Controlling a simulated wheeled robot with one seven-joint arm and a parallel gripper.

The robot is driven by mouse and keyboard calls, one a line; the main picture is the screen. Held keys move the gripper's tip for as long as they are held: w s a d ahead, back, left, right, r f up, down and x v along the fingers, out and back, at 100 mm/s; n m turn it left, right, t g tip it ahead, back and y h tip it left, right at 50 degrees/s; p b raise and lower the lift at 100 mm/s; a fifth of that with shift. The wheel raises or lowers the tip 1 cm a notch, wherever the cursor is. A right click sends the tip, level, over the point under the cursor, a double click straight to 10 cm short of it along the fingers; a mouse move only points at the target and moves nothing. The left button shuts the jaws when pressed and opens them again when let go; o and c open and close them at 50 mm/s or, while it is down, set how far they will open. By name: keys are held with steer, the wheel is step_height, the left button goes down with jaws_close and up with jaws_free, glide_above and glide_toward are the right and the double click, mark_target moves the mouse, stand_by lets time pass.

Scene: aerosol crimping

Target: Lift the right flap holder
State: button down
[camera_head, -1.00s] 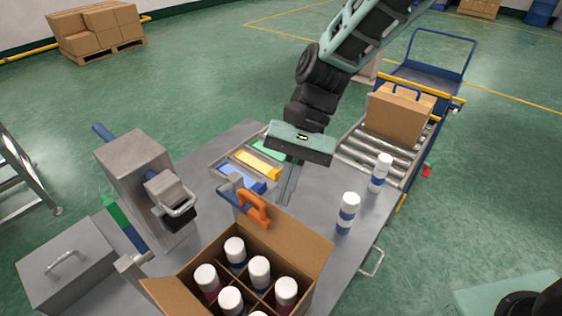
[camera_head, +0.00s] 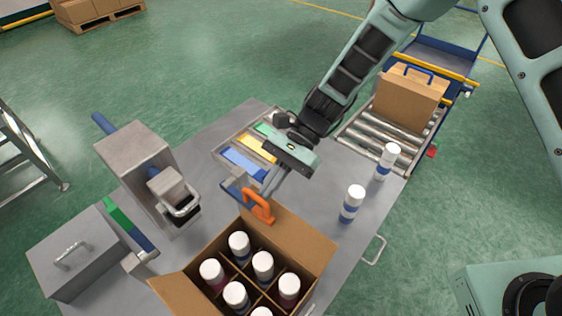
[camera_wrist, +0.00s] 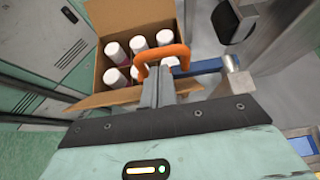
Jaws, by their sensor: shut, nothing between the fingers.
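The right flap holder has an orange looped handle (camera_head: 258,206) and a blue arm (camera_head: 234,190). It stands at the back flap of an open cardboard box (camera_head: 300,240). My gripper (camera_head: 267,190) is shut and empty, its fingertips close beside the orange handle. In the wrist view the handle (camera_wrist: 160,51) arches just beyond my shut fingertips (camera_wrist: 158,88), which overlap its open middle; I cannot tell whether they touch it. The blue arm (camera_wrist: 200,66) reaches to a grey post on the right. The box (camera_wrist: 118,20) holds several white-capped cans (camera_head: 262,262).
Two white cans (camera_head: 352,203) stand on the table right of the box. A tray (camera_head: 240,160) with coloured bins lies behind the handle. A grey crimping machine (camera_head: 135,165) stands left. A roller conveyor (camera_head: 385,135) carries a closed carton (camera_head: 408,98).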

steer(key=shift+s+a+f, duration=0.35)
steer(key=shift+s+f, duration=0.05)
steer(key=shift+s, duration=0.05)
steer(key=shift+r, duration=0.15)
steer(key=shift+w+a+r+h+p, duration=0.15)
steer(key=shift+r+h+p, duration=0.15)
steer(key=shift+p, duration=0.15)
